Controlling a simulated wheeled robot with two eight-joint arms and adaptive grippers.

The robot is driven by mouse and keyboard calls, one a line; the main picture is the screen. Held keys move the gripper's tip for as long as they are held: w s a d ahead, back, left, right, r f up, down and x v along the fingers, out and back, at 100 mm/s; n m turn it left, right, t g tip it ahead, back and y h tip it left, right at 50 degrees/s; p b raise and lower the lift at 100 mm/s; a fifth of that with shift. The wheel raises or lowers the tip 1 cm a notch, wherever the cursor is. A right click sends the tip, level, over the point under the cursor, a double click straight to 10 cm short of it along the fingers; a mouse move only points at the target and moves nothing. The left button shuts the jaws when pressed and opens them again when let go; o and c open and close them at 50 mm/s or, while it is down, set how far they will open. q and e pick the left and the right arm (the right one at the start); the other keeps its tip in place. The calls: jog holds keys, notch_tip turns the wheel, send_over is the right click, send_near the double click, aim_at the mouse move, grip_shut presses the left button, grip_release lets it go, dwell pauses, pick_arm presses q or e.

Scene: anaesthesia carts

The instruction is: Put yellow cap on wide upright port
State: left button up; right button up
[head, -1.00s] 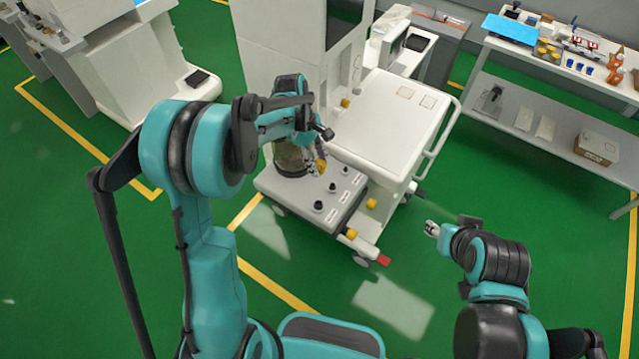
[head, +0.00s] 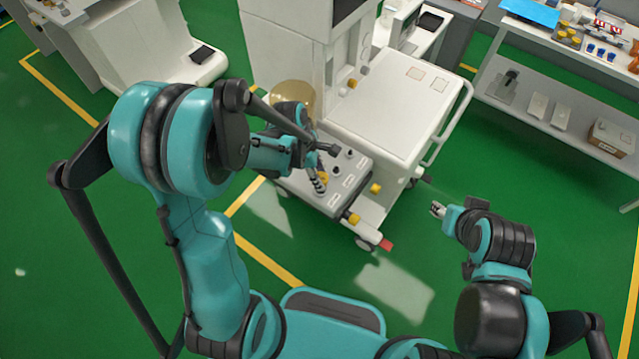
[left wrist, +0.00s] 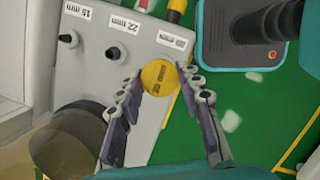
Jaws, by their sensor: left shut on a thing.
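My left gripper (left wrist: 158,98) is shut on a round yellow cap (left wrist: 160,77), held between its fingertips in the left wrist view. The gripper (head: 321,180) also shows in the head view, over the grey port panel (head: 296,183). In the left wrist view the panel (left wrist: 80,84) carries a dark port by the 15 mm label (left wrist: 68,40) and another by the 22 mm label (left wrist: 112,54). A third label (left wrist: 172,40) lies beyond the cap; the port by it is not visible, perhaps behind the cap. My right gripper (head: 438,209) is off to the right, empty.
An amber transparent cylinder (head: 292,97) stands beside the panel, behind my left arm. The white cart top (head: 390,100) lies right of the panel. Yellow knobs (head: 376,189) stick out of the cart's side. Green floor is clear around my right gripper.

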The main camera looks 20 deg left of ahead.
pick_arm(q)
notch_tip(320, 180, down, 4)
jog(key=shift+f+b, duration=0.1)
jog(key=shift+b, duration=0.65)
jog(key=o, duration=0.8)
jog(key=shift+o, duration=0.2)
